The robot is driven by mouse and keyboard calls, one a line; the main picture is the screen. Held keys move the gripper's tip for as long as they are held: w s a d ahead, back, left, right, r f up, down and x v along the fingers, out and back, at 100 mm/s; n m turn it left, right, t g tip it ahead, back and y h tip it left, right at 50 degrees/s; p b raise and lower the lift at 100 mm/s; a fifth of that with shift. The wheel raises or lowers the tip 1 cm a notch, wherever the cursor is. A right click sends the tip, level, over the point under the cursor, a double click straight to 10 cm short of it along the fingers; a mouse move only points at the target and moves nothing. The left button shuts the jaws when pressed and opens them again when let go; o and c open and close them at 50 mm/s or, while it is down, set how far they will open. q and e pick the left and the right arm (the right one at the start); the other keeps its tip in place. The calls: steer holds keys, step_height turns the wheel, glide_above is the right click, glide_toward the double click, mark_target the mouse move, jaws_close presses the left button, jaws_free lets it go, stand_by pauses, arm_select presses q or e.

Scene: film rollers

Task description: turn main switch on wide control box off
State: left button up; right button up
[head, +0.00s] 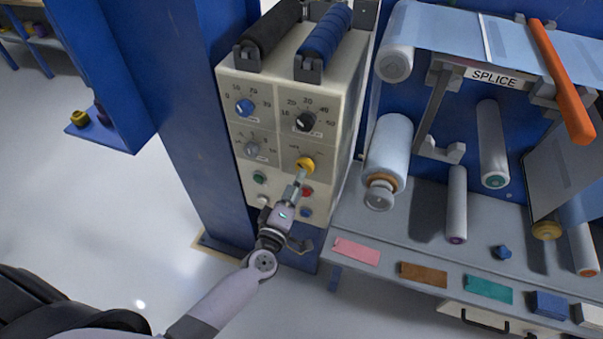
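The wide control box (285,130) is a cream panel on a blue frame, left of the splice bench. A yellow knob (306,164) sits at the right of its middle row; its label is too small to read, so I cannot tell its setting. My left gripper (301,178) reaches up from below, its narrow fingertips at the lower edge of the yellow knob. They overlap in the picture, and I cannot tell whether they grip it or only touch it. My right gripper is out of view.
A blue knob (244,107), a black knob (306,122) and a grey knob (251,150) surround the yellow one. A green button (259,178) and a red button (307,192) sit below. The bench (410,222) with rollers stands close on the right.

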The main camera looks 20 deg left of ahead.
arm_select(q)
steer(key=s, duration=0.6)
steer(key=shift+s, duration=0.4)
steer(key=shift+a, duration=0.1)
steer(key=s+f+m+g, duration=0.3)
steer(key=s+f+m, duration=0.1)
steer(key=f, duration=0.6)
steer(key=s+a+f+m+g+h, duration=0.1)
steer(key=s+f+m+g, duration=0.3)
steer(key=f, duration=0.7)
steer(key=s+f+m+g, duration=0.25)
steer(key=s+f, duration=0.25)
steer(key=f, duration=0.5)
steer(key=s+a+f+m+g, duration=0.1)
steer(key=s+f, duration=0.3)
steer(key=s, duration=0.4)
steer(key=s+a+f+m+g+y, duration=0.1)
steer(key=s+a+f+m+g, duration=0.1)
steer(key=s, duration=0.7)
steer(key=s+a+f+m+g, duration=0.2)
steer(key=s+f+m+g, duration=0.1)
steer(key=s+f, duration=0.5)
steer(key=shift+s+g+y, duration=0.3)
steer(key=shift+s+g, duration=0.1)
steer(key=shift+g, duration=0.35)
steer(key=shift+f+m, duration=0.1)
steer(key=shift+m, duration=0.15)
